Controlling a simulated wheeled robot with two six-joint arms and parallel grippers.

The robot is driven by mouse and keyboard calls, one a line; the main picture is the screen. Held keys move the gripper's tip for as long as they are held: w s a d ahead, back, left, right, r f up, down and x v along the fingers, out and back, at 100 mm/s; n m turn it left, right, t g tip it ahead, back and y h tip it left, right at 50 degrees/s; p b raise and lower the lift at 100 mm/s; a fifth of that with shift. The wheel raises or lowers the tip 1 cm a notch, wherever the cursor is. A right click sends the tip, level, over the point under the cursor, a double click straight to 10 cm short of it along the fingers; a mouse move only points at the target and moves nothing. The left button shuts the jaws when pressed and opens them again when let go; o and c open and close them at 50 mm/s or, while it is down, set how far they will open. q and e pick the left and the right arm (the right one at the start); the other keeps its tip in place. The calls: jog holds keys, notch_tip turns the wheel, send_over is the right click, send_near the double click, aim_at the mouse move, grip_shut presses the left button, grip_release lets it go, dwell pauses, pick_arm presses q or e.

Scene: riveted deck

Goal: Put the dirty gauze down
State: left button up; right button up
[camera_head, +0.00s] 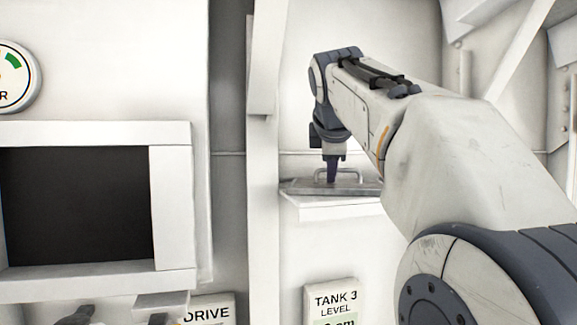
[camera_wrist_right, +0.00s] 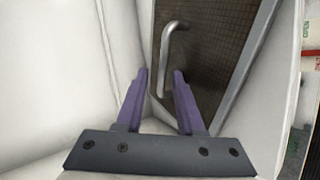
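The dirty gauze (camera_wrist_right: 215,62) is a brown mesh panel in a metal frame with a bent metal handle. In the head view it lies flat as a thin grey panel (camera_head: 298,187) on a small white shelf (camera_head: 335,207). My right gripper (camera_head: 333,180) points down at its handle. In the right wrist view my purple right fingers (camera_wrist_right: 160,72) are apart, with the lower end of the handle between them and a gap showing on the sides. My left gripper is not visible; only dark parts, probably of my left arm, show at the bottom left edge.
A white box frame with a dark opening (camera_head: 75,205) stands at the left. A white post (camera_head: 262,160) rises left of the shelf. A TANK 3 LEVEL plate (camera_head: 333,303) is below it, and slanted braces (camera_head: 518,50) are at the upper right.

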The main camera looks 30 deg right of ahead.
jog(key=shift+s, duration=0.1)
jog(key=v, duration=1.2)
